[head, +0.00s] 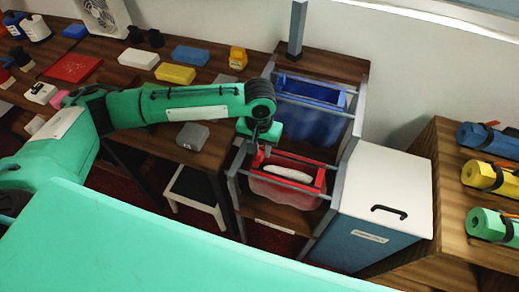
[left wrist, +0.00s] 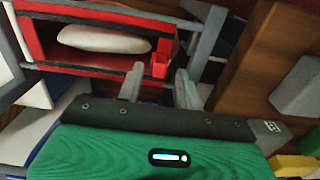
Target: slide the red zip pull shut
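The red-rimmed bag (head: 308,176) hangs in the lower bay of a grey rack, with a pale pinkish body. Its mouth is open and a white, rounded item (head: 290,172) shows inside; in the left wrist view this white item (left wrist: 104,39) lies within the red rim (left wrist: 80,65). The red zip pull (left wrist: 160,62) is a small block at the right end of the mouth in the left wrist view. My left gripper (left wrist: 160,74) is open, its two grey fingertips apart, with the pull just beyond and between them. In the head view my left gripper (head: 262,150) is above the bag's left end and hides the pull. My right gripper is not in view.
A blue bag (head: 310,120) hangs in the bay behind. Grey rack bars (head: 290,184) cross close to the red bag. A white-topped cabinet (head: 385,190) stands at right, and a wooden table (head: 130,85) with several small items at left.

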